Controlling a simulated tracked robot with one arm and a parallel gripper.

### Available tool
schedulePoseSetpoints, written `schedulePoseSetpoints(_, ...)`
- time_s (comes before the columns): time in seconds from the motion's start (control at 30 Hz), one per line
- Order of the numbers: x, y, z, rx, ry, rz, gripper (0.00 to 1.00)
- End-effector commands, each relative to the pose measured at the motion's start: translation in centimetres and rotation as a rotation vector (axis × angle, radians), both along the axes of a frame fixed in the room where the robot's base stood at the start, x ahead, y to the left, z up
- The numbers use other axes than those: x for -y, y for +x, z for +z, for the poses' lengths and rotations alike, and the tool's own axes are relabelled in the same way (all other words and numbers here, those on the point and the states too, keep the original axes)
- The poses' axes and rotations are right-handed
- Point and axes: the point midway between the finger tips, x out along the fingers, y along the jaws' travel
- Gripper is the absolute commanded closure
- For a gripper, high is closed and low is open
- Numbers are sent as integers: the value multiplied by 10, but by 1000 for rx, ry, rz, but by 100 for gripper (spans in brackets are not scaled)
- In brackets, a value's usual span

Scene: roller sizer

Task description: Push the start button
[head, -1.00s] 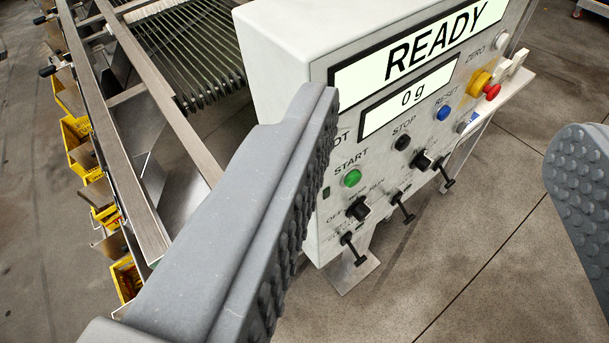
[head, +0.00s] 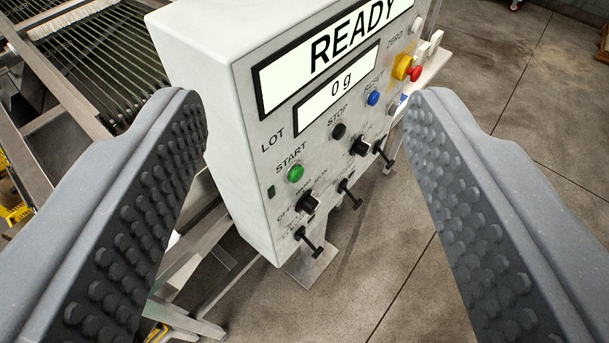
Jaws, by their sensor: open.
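The green start button (head: 295,173) sits on the front of a white control box (head: 190,85), under the label START. The upper display (head: 335,50) reads READY and the lower one (head: 336,90) reads 0 g. My gripper (head: 305,115) is open and empty, with one grey studded finger at the left and one at the right. The start button shows between the two fingers, and neither finger covers it. The left finger overlaps the box's left side in the picture; I cannot tell how far apart they are.
Near the start button are a black stop button (head: 339,131), a blue reset button (head: 373,98), a red knob on a yellow base (head: 414,73) and black selector knobs (head: 308,203). Black T-handles (head: 310,241) stick out below. The roller machine (head: 75,65) stands behind left. Concrete floor (head: 480,60) is clear at right.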

Motion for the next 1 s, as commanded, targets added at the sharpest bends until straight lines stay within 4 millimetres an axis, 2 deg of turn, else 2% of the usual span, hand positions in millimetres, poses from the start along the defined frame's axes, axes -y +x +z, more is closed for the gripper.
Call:
schedulePoseSetpoints(0.03, 0, 0, 0, 0, 0, 0, 61)
schedulePoseSetpoints(0.17, 0, 0, 0, 0, 0, 0, 98)
schedulePoseSetpoints(0.2, 0, 0, 0, 0, 0, 0, 100)
schedulePoseSetpoints(1.0, 0, 0, 0, 0, 0, 0, 100)
